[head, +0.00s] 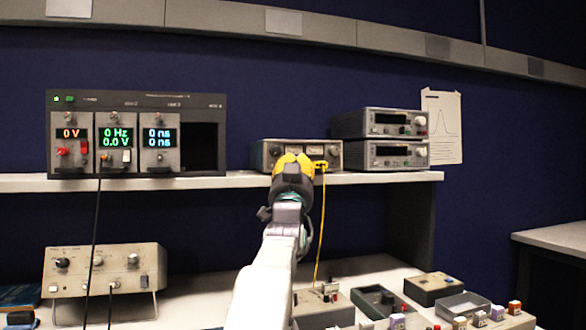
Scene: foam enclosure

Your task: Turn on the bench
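The bench holds a black module rack (137,133) on the left of the shelf. Its modules are lit and read "0 V", "0 Hz 0.0 V" and "0 ns 0 ns"; the rightmost slot is dark. A grey instrument with dial meters (328,151) stands mid-shelf, its displays unlit. Two stacked grey units, upper (380,123) and lower (380,155), have dark displays. My gripper (293,163), with yellow fingers, is raised in front of the mid-shelf instrument and hides its middle. I cannot tell whether it touches it or how far its fingers are apart.
A yellow plug and cable (320,215) hang from the mid-shelf instrument beside my gripper. A black cable (95,225) runs down from the rack. A beige box with knobs (105,270) stands on the lower bench (195,295). Several small boxes sit lower right.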

